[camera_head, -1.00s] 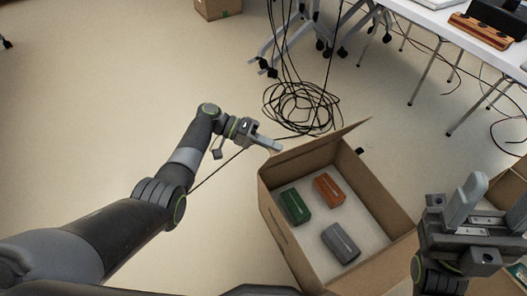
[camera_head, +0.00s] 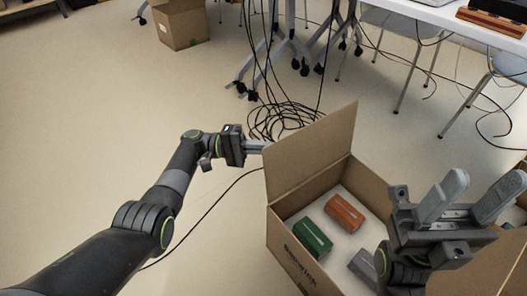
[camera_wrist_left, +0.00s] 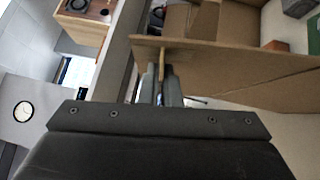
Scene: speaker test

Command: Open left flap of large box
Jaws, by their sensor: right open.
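The large cardboard box (camera_head: 285,258) stands open on the floor at the lower right of the head view. A tall flap (camera_head: 315,148) rises upright from its far side. My left gripper (camera_head: 262,146) is at the left edge of this flap. In the left wrist view the flap (camera_wrist_left: 235,70) runs across, and my left gripper's fingers (camera_wrist_left: 161,86) are close together around its edge, shut on it. My right gripper (camera_head: 470,203) is open and empty over the box's right side and hides part of it.
Inside the box lie a green block (camera_head: 312,239), an orange block (camera_head: 345,213) and a grey block (camera_head: 363,268). Black cables (camera_head: 280,120) lie coiled behind the flap. A white table (camera_head: 440,14) stands at the upper right. A smaller box (camera_head: 180,27) is at the back. The left floor is clear.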

